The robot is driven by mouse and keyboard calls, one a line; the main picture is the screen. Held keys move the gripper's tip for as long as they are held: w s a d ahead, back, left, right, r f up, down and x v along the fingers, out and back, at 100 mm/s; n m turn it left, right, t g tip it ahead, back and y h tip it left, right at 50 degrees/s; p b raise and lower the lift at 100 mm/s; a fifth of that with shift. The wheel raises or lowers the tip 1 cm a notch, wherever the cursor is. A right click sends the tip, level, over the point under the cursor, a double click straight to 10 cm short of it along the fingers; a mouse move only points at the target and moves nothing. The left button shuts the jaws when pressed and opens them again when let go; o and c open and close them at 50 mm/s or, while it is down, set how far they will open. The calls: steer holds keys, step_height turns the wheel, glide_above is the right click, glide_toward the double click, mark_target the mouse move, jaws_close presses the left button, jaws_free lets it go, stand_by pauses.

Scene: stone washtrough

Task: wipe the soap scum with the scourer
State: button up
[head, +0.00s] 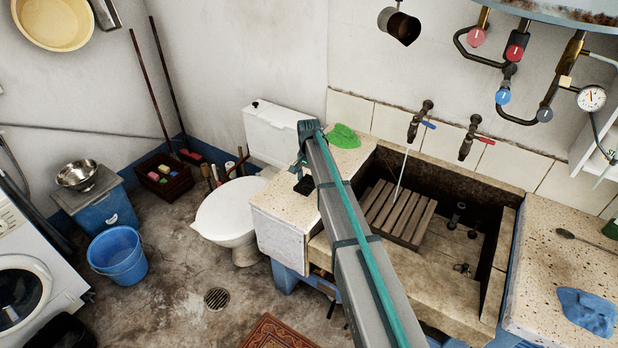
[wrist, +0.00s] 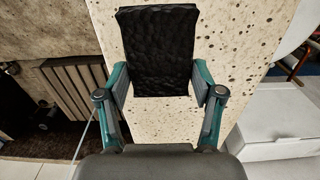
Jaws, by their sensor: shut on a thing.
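A black, rough scourer (wrist: 158,52) is held between the two fingers of my gripper (wrist: 160,92) in the wrist view. It is over the speckled pale stone top (wrist: 232,40) at the left of the trough; whether it touches the stone I cannot tell. In the head view the black scourer (head: 303,186) shows beside my arm, above the left stone top (head: 283,207), with my arm hiding part of that surface. I cannot make out soap scum apart from the stone's dark speckles.
A green cloth (head: 344,136) lies at the back of the left top. The trough, with a slatted wooden rack (head: 412,222) and running tap (head: 415,120), is to the right. A blue cloth (head: 588,311) lies on the right top. A white toilet (head: 228,215) stands at left.

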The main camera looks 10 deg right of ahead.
step_height(320, 180, down, 5)
steer(key=shift+f+b, duration=0.1)
steer(key=shift+b, duration=0.8)
steer(key=shift+w+d+f, duration=0.25)
steer(key=shift+w+d, duration=0.6)
steer(key=shift+w, duration=0.3)
steer(key=shift+c, duration=0.4)
steer(key=shift+w+d+r+p, duration=0.15)
steer(key=shift+w+d+p, duration=0.2)
steer(key=shift+w+d, duration=0.15)
steer(key=s+a, duration=0.2)
steer(key=s, duration=0.1)
steer(key=shift+s+a+b, duration=0.2)
steer(key=shift+a+b, duration=0.1)
steer(key=shift+a, duration=0.05)
steer(key=shift+r+p, duration=1.55)
steer(key=shift+r, duration=2.4)
steer(key=shift+f, duration=0.15)
